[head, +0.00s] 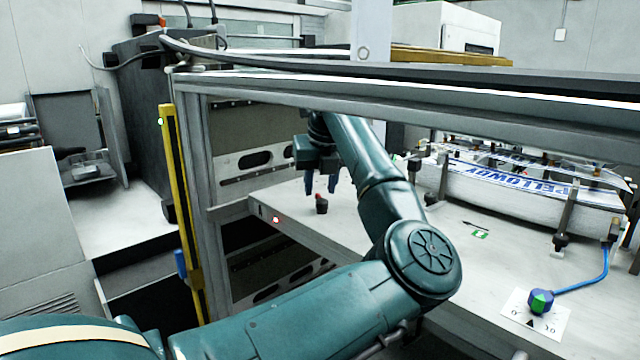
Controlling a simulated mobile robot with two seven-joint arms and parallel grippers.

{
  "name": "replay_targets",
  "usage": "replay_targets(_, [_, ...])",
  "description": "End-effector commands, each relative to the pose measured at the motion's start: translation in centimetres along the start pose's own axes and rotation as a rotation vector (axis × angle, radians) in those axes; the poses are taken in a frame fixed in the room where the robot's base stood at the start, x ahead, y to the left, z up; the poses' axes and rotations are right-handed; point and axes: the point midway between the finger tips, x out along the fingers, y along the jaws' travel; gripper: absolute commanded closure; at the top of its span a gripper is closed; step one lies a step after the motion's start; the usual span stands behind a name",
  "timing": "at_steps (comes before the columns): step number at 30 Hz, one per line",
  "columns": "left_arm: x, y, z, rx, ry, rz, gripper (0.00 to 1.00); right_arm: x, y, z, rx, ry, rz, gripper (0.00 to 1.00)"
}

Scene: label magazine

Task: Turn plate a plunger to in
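My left gripper (320,188) hangs over the table (390,230), fingers pointing down. Its two blue fingertips are apart with nothing visible between them. My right gripper is not in view.
A blue and green knob (541,301) sits on a white marked plate at the lower right, with a blue cable. A printed label stack (520,188) stands between dark posts at right. A metal frame beam (420,100) crosses above my arm. A yellow post (180,200) stands left.

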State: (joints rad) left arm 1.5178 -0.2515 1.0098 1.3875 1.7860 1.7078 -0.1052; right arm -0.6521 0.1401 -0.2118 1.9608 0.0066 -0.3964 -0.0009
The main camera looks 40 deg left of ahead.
Motion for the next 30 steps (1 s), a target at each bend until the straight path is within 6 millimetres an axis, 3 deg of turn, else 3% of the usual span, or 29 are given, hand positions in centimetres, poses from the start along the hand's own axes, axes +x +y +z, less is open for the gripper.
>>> replay_targets(6, [1.5,0.0,0.0,-0.001,-0.001,0.0,0.67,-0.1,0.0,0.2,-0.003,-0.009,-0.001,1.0])
replay_targets(14, [1.6,0.0,0.0,-0.001,-0.001,0.0,0.67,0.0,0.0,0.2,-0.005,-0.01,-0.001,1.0])
replay_targets(26, [1.6,0.0,0.0,-0.001,-0.001,0.0,0.99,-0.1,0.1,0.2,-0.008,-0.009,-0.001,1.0])
replay_targets(30, [1.6,0.0,0.0,-0.001,-0.001,0.0,1.0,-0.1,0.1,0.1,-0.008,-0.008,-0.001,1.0])
